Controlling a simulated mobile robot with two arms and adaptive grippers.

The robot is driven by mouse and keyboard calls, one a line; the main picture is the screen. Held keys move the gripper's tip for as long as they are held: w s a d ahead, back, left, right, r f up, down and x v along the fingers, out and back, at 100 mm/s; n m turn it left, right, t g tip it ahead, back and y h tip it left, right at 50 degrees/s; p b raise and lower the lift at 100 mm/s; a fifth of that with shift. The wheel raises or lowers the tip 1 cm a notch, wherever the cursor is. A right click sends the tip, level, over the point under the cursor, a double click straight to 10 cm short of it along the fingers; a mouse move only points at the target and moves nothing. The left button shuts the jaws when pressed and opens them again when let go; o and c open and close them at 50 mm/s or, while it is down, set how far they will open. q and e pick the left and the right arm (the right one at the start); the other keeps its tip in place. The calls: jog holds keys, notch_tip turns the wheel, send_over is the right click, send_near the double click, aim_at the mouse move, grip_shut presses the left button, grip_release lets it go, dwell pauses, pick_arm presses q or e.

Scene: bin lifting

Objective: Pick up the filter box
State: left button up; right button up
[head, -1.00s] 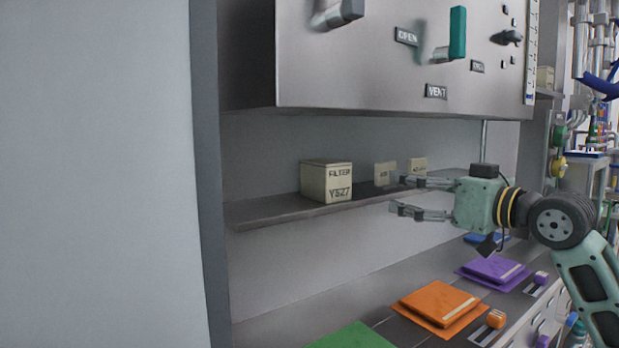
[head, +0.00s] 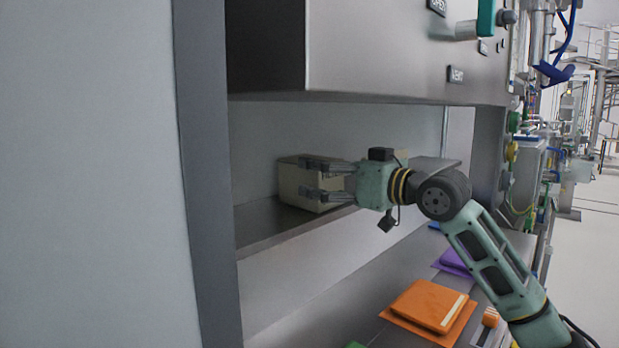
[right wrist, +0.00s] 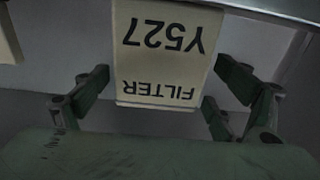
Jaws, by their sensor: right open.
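The filter box (head: 292,181) is a cream box on the grey shelf (head: 262,232) in the head view, partly hidden by my right gripper (head: 303,178). In the right wrist view the filter box (right wrist: 164,55) appears upside down, with "FILTER" and "Y527" printed on its face. My right gripper (right wrist: 160,88) is open, its fingers apart on either side of the box's labelled face. Whether the fingers touch the box cannot be told. My left gripper is not in view.
A metal cabinet (head: 390,55) overhangs the shelf. A grey upright panel (head: 208,180) stands at the left. Below, the bench holds an orange folder-like item (head: 428,308) and a purple one (head: 455,262). Another cream box (right wrist: 8,38) shows at the left edge of the wrist view.

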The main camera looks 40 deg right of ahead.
jog(key=w+p, duration=0.2)
jog(key=w, duration=0.2)
jog(key=shift+w+a, duration=0.1)
jog(key=shift+w, duration=0.2)
jog(key=shift+f, duration=0.1)
jog(key=c, duration=1.5)
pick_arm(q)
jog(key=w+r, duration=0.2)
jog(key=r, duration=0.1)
